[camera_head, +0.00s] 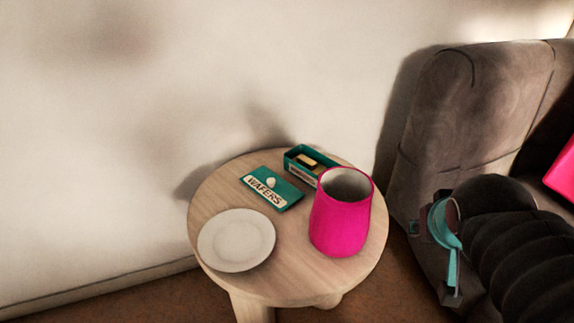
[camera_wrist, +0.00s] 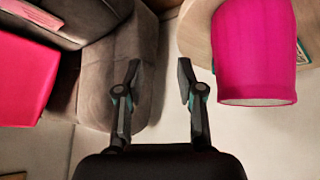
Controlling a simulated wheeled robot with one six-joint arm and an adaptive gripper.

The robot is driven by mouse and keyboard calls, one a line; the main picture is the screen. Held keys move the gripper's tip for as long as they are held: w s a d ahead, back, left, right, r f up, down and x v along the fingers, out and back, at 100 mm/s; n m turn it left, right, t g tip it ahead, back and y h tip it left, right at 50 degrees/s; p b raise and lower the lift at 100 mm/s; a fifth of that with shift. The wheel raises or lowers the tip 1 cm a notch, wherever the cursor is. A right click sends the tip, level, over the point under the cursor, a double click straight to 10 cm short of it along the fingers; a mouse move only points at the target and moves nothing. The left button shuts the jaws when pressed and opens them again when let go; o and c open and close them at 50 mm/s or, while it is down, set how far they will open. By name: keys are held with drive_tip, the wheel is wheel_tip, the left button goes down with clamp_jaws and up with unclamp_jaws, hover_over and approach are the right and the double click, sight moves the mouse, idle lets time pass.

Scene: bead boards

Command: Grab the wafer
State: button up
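The wafer (camera_head: 305,160) looks like a small tan piece inside an open green box (camera_head: 292,165) at the back of the round wooden table. The box is partly hidden behind a pink vase-like vessel. A green lid (camera_head: 272,189) marked WAFERS, with a pale knob, lies flat on the table next to the box. My gripper (camera_wrist: 159,65) is open and empty in the wrist view, with bare wall and chair between and around its fingers. In the head view my arm is at the right, off the table, beside the grey armchair.
The pink vessel (camera_head: 340,222) stands on the table's right side, in front of the box; it also shows in the wrist view (camera_wrist: 254,50). A white plate (camera_head: 236,240) lies at the table's left front. The table (camera_head: 290,280) stands near a wall. A grey armchair (camera_head: 460,110) is at right.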

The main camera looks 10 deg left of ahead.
drive_tip(key=w+a+r+n+t+y, duration=0.1)
drive_tip(key=w+r+n+t, duration=0.15)
drive_tip(key=w, duration=0.85)
drive_tip(key=w+r+n+t+y, duration=0.1)
drive_tip(key=w+r+n+t, duration=0.15)
drive_tip(key=w, duration=0.75)
drive_tip(key=n+g+y+p, duration=0.1)
drive_tip(key=n+g+y, duration=0.45)
drive_tip(key=y, duration=0.35)
approach(308, 160)
drive_tip(key=shift+w+a+f+t+b, duration=0.25)
drive_tip(key=shift+a+f+b, duration=0.15)
drive_tip(key=shift+a+f, duration=0.2)
drive_tip(key=shift+w+a+f+t+b, duration=0.2)
drive_tip(key=shift+a+f+b, duration=0.15)
drive_tip(key=shift+a+f, duration=0.25)
drive_tip(key=shift+r+b+x, duration=0.2)
drive_tip(key=shift+b+x, duration=0.45)
drive_tip(key=shift+x, duration=2.25)
drive_tip(key=shift+w, duration=0.1)
drive_tip(key=c, duration=0.5)
